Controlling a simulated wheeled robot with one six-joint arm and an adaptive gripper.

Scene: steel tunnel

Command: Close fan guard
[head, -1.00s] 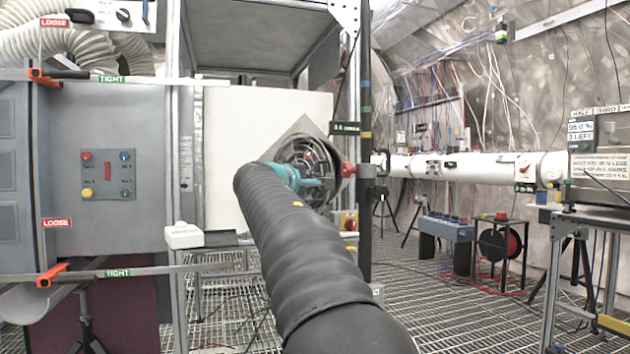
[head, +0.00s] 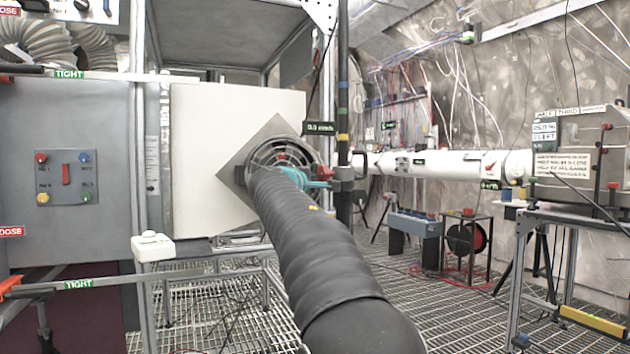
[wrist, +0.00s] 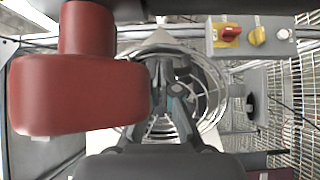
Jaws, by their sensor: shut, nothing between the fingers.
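The round fan guard (head: 268,156), a ring of thin bars, shows in the head view in front of a grey diamond-shaped plate (head: 236,176). My black sleeved arm covers its lower part. In the wrist view the guard's curved wires (wrist: 212,92) lie behind and around my fingers. My gripper (head: 322,178), with teal parts, is in front of the guard's right side in the head view. In the wrist view my gripper (wrist: 168,72) is shut and empty. Whether it touches the guard I cannot tell, nor whether the guard stands ajar.
A large red knob (wrist: 78,95) fills the left of the wrist view, close to my gripper. A dark post (head: 343,120) stands right of the fan. A grey switch box (wrist: 250,36) is at the upper right. A white panel (head: 215,110) is behind.

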